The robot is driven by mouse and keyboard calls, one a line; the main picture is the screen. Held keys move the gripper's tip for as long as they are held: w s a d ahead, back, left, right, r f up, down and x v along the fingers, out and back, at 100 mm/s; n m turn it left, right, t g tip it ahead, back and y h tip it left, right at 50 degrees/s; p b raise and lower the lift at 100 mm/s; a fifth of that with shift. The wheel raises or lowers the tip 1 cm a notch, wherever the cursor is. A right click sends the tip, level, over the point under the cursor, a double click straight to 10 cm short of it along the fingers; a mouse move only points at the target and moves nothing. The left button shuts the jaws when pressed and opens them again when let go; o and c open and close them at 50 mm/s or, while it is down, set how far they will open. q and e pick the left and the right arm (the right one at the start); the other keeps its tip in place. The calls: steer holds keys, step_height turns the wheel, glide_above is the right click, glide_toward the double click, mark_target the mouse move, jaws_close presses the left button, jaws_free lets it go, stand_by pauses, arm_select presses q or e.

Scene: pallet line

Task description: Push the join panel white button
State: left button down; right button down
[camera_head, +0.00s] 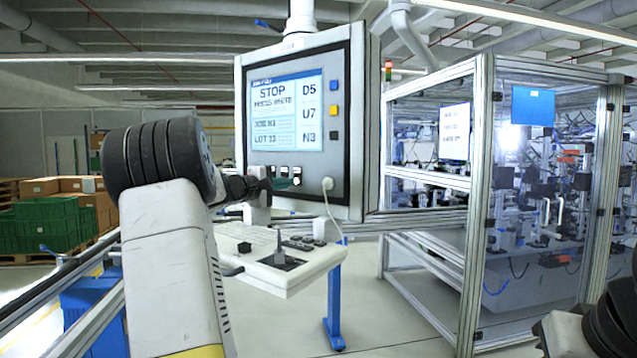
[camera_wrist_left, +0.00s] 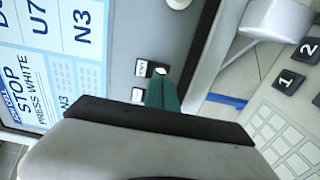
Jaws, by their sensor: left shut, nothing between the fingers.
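The grey control panel (camera_head: 346,120) hangs in the middle of the head view, with a lit screen (camera_head: 287,108) that reads STOP and PRESS WHITE. Small black-and-white controls (camera_head: 297,171) sit in a row under the screen. In the left wrist view, a small white round spot on a dark control (camera_wrist_left: 160,71) lies right at the tip of my left gripper (camera_wrist_left: 162,90). The gripper's teal fingers are shut and empty, and they also show in the head view (camera_head: 286,184). I cannot tell whether they touch the control. My right gripper is out of view.
Blue (camera_head: 334,85), yellow (camera_head: 334,110) and dark (camera_head: 334,135) buttons line the screen's right side. A white cable plug (camera_head: 327,184) sticks out at the lower right. A keyboard shelf (camera_head: 290,280) juts out below. A framed machine cell (camera_head: 478,200) stands at right.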

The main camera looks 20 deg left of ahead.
arm_select(q)
steer(key=shift+x, duration=1.05)
stand_by(0.8)
steer(key=shift+v, duration=2.5)
